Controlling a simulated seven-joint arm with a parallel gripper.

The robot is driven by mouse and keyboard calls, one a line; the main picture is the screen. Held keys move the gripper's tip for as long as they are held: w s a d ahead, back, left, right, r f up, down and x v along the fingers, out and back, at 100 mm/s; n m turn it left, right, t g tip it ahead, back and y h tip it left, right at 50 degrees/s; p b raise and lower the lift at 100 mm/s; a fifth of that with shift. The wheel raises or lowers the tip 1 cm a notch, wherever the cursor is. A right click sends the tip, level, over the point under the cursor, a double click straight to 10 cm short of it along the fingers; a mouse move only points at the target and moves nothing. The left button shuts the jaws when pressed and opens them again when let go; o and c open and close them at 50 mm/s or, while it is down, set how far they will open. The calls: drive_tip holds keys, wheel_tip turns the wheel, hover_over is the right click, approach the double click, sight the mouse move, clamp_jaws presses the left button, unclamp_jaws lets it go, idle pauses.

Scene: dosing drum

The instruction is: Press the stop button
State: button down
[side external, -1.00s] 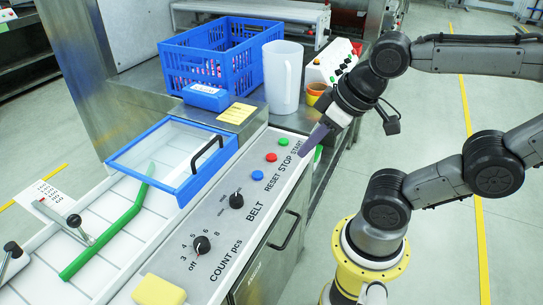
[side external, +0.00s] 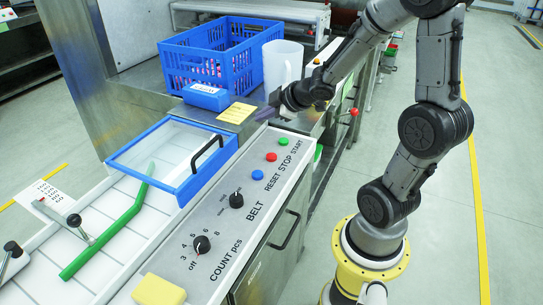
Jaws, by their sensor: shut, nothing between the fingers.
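The red stop button (side external: 271,156) sits on the light control panel (side external: 225,222), beside the printed word STOP. My gripper (side external: 264,114) is shut and empty. In the picture it is above and slightly left of the red button, near the yellow note, apart from the button.
A blue crate (side external: 215,55), a white jug (side external: 281,65), a blue box (side external: 206,97) and a yellow note (side external: 237,113) stand on the metal surface behind the panel. A blue-framed clear lid (side external: 172,150) with a black handle lies left. Black knobs (side external: 236,200) and a yellow block (side external: 158,290) are nearer.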

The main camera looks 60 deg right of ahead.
sight(275, 157)
drive_tip(key=shift+m+g, duration=0.5)
drive_tip(key=shift+m, duration=0.1)
drive_tip(key=s+d+f, duration=0.2)
drive_tip(key=d+f, duration=0.1)
drive_tip(key=shift+d, duration=0.1)
drive_tip(key=shift+f, duration=4.4)
drive_tip(key=shift+f, duration=0.4)
drive_tip(key=shift+f, duration=0.5)
drive_tip(key=shift+r, duration=0.9)
